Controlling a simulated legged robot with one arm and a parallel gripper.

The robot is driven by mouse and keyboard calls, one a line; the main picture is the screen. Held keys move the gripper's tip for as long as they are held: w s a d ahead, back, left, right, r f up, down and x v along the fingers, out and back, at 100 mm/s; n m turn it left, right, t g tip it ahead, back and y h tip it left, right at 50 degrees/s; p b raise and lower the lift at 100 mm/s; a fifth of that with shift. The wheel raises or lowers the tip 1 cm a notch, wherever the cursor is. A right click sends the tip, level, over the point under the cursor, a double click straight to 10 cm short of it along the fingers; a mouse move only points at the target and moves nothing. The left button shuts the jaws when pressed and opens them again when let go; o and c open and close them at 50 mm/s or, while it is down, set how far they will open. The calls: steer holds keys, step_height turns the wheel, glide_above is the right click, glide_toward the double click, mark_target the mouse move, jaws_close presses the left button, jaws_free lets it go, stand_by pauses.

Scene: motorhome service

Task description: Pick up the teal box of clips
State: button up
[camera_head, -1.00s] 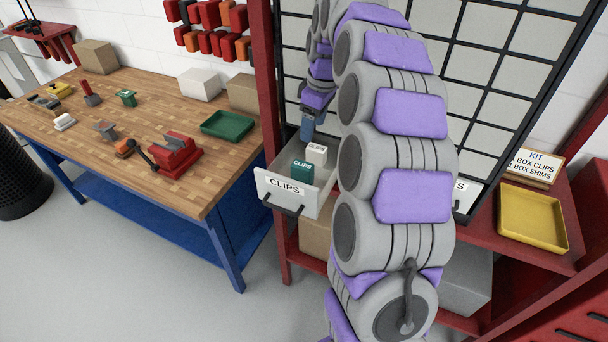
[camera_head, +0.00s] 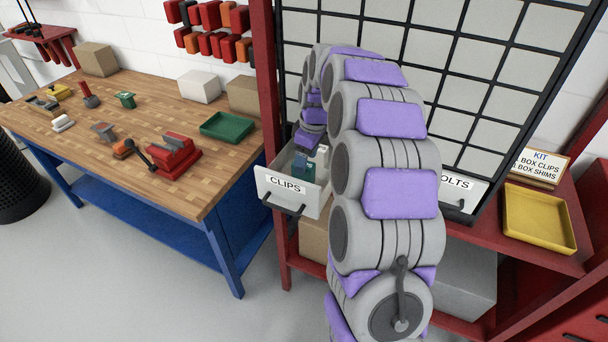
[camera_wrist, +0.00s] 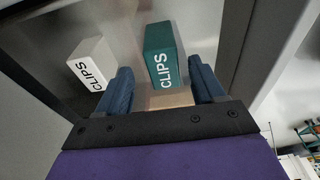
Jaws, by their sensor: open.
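The teal box of clips (camera_wrist: 163,55) stands in the open drawer labelled CLIPS (camera_head: 288,187), with CLIPS in white on its face. In the head view the teal box (camera_head: 303,172) is partly hidden by my gripper. A white box of clips (camera_wrist: 92,64) stands to its left in the wrist view. My gripper (camera_wrist: 160,84) is open, with its two blue fingers on either side of the near end of the teal box. The left finger lies between the two boxes. I cannot tell whether either finger touches the teal box.
The drawer walls stand close around my gripper. A yellow tray (camera_head: 538,219) and a KIT sign (camera_head: 541,164) sit on the red shelf at right. The wooden workbench (camera_head: 185,190) at left holds a red vise (camera_head: 175,157) and a green tray (camera_head: 227,125).

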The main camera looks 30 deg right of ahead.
steer(key=f, duration=0.1)
steer(key=f+b, duration=0.1)
steer(key=f, duration=0.1)
steer(key=a+f, duration=0.1)
steer(key=shift+w+f+b, duration=0.3)
steer(key=shift+w+f, duration=0.05)
steer(key=shift+d, duration=0.1)
steer(key=c, duration=1.1)
